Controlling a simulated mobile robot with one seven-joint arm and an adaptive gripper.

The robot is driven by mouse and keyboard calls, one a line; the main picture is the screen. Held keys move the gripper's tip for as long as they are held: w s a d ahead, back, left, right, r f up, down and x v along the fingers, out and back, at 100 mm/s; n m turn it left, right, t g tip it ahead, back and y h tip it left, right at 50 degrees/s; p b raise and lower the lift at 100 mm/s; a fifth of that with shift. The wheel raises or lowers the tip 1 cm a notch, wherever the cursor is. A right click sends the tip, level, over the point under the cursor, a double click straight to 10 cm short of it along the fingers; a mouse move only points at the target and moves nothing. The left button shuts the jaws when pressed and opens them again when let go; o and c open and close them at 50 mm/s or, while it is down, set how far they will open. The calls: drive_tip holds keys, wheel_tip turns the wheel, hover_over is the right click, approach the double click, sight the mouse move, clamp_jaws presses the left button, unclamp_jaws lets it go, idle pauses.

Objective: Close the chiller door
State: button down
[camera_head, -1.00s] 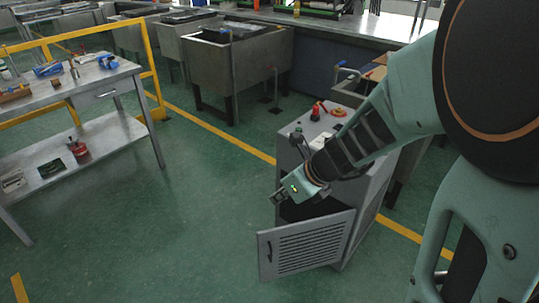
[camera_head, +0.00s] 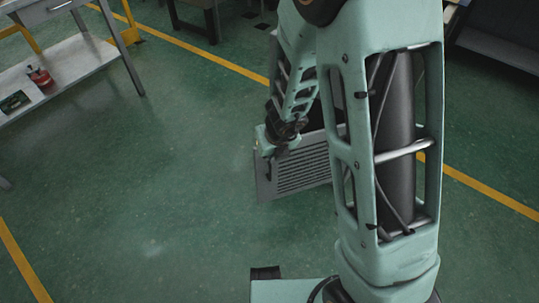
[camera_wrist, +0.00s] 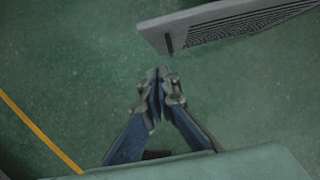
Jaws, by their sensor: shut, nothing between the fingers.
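The chiller door (camera_head: 298,168) is a grey louvred panel standing open, low over the floor in the head view. The chiller body behind it is mostly hidden by my arm. My gripper (camera_head: 270,150) is at the upper left part of the door, close to its free edge; contact cannot be told from this view. In the wrist view the door (camera_wrist: 235,25) crosses the top right, with a dark handle (camera_wrist: 169,43) near its left end. My gripper (camera_wrist: 158,75) is shut and empty there, pointing just below the door's left corner, with floor beneath it.
A metal workbench (camera_head: 75,60) with a red bottle (camera_head: 39,76) on its lower shelf stands at the upper left. Yellow lines (camera_head: 200,50) mark the green floor. Open floor (camera_head: 150,170) lies to the left of the door.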

drive_tip(key=w+a+f, duration=0.2)
drive_tip(key=w+f, duration=0.3)
drive_tip(key=shift+w, duration=0.4)
idle(0.3)
